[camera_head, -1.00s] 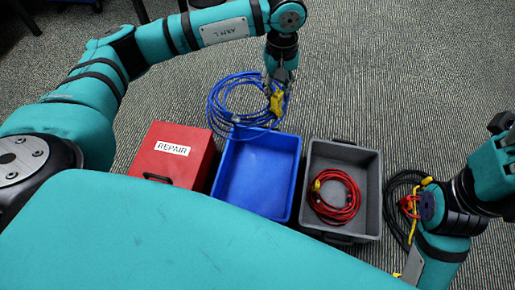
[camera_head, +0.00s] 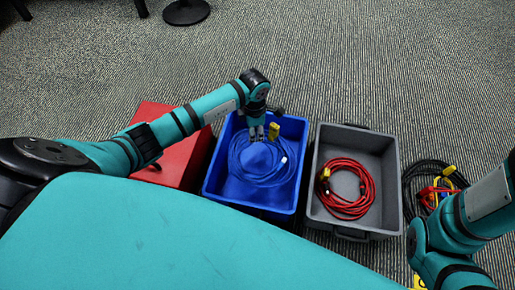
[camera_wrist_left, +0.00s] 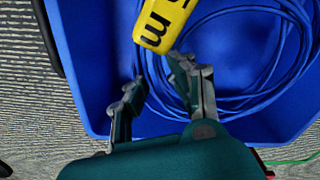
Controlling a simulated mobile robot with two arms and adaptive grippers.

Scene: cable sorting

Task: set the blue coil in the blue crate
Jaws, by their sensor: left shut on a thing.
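The blue coil (camera_head: 284,175) is inside the blue crate (camera_head: 249,205), its loops spread across the crate's floor. A yellow tag (camera_head: 273,131) on it reads "5 m" in the left wrist view (camera_wrist_left: 160,25). My left gripper (camera_head: 256,138) reaches down into the crate's far part and is shut on the blue coil; its fingers also show in the left wrist view (camera_wrist_left: 160,82), on either side of blue strands (camera_wrist_left: 150,68). My right gripper is out of view; only part of that arm shows at the right.
A red box (camera_head: 190,160) stands left of the blue crate, partly behind my left arm. A grey crate (camera_head: 335,140) with a red coil (camera_head: 347,205) stands to the right. A black cable (camera_head: 412,180) and colored connectors lie on the carpet further right.

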